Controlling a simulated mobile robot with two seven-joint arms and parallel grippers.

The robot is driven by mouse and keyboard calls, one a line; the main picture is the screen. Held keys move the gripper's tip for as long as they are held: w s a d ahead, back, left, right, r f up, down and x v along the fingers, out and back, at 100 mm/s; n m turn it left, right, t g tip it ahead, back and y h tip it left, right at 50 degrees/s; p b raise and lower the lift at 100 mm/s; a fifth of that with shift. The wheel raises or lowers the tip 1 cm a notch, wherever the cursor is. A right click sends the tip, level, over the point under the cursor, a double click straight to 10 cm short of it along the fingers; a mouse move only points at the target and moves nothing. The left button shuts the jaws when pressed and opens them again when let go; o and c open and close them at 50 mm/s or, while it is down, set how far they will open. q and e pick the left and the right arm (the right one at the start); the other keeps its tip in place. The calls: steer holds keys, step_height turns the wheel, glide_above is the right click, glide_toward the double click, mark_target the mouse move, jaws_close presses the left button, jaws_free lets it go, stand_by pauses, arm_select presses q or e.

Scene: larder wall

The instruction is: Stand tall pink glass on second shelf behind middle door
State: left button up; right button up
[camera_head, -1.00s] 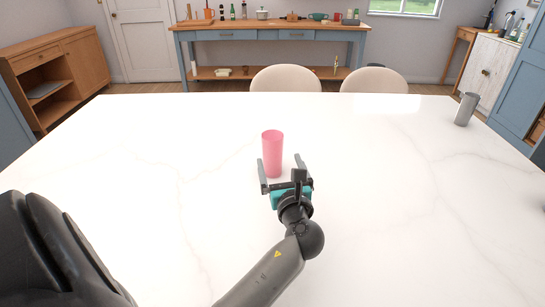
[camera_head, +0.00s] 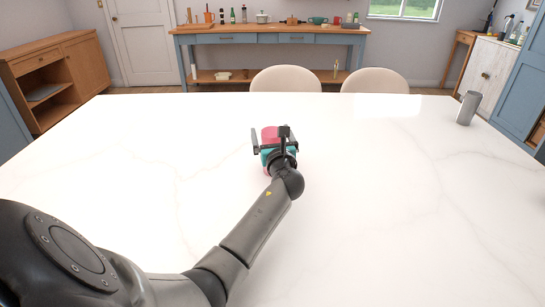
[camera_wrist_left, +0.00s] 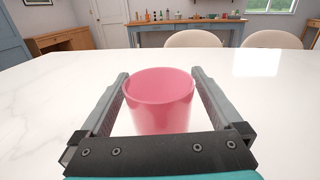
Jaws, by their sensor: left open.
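The tall pink glass (camera_head: 270,131) stands upright on the white marble table; in the head view my gripper hides most of it. The left wrist view shows the glass (camera_wrist_left: 158,100) between the two fingers, its open rim up. My left gripper (camera_head: 270,138) is open around the glass, with a finger on either side. In the left wrist view a gap shows on the left of the glass; on the right the finger is close, and I cannot tell whether it touches. My right gripper is not in view. No second shelf behind a middle door can be made out.
A grey cylindrical cup (camera_head: 467,108) stands at the table's right side. Two pale chairs (camera_head: 287,79) are at the far edge. Beyond are a blue sideboard (camera_head: 262,37), a wooden cabinet (camera_head: 88,60) and a blue cupboard (camera_head: 520,85). The white table (camera_head: 400,200) is otherwise largely clear.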

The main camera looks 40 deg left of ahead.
arm_select(q)
steer(key=shift+c, duration=0.2)
jaws_close()
stand_by(0.6)
